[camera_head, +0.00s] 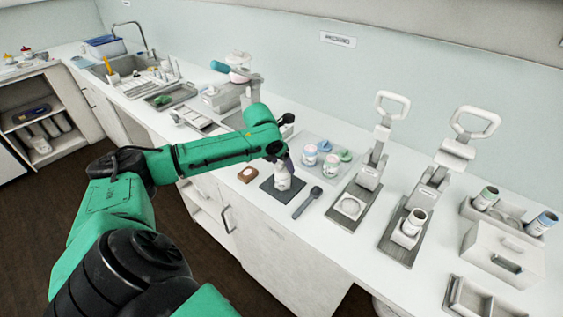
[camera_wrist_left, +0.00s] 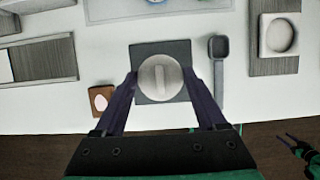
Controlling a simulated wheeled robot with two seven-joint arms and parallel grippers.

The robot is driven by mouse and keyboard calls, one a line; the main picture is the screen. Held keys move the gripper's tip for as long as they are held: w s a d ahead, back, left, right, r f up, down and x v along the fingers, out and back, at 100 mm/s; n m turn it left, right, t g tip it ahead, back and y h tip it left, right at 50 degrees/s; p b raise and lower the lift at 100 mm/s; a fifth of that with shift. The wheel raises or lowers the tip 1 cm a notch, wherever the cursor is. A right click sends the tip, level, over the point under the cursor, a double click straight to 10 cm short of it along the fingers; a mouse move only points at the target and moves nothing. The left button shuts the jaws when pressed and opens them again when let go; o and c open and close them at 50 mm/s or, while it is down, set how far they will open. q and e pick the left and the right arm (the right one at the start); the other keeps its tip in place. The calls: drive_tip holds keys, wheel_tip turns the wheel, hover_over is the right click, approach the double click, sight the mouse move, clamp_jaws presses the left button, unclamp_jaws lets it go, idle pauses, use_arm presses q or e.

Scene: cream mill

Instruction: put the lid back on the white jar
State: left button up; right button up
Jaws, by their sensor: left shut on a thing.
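The white jar (camera_head: 283,181) stands upright on a dark square mat (camera_head: 270,189) on the counter. My left gripper (camera_head: 282,163) is at the jar's top, pointing down. In the left wrist view a round grey lid (camera_wrist_left: 160,77) with a raised bar across it sits between the fingertips of my left gripper (camera_wrist_left: 160,84), which is shut on it. The lid hides the jar from above. I cannot tell whether the lid is fully seated on the rim. Part of my right gripper (camera_wrist_left: 297,146) shows small at the right edge of the left wrist view.
A dark scoop (camera_head: 308,201) lies right of the mat. A small brown block (camera_head: 247,174) lies to its left. Behind, a clear tray (camera_head: 320,144) holds small jars and green items. Lever presses (camera_head: 369,175) stand to the right. The counter's front edge is close.

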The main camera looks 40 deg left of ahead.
use_arm(q)
drive_tip(key=shift+f+p, duration=0.35)
drive_tip(key=shift+p, duration=0.5)
idle(0.6)
drive_tip(key=o, duration=1.2)
drive_tip(key=shift+o, duration=0.2)
wheel_tip(320, 180, up, 5)
drive_tip(key=p, duration=0.5)
drive_tip(key=shift+f+p, duration=0.15)
drive_tip(key=shift+p, duration=0.2)
drive_tip(key=shift+f, duration=0.1)
clamp_jaws()
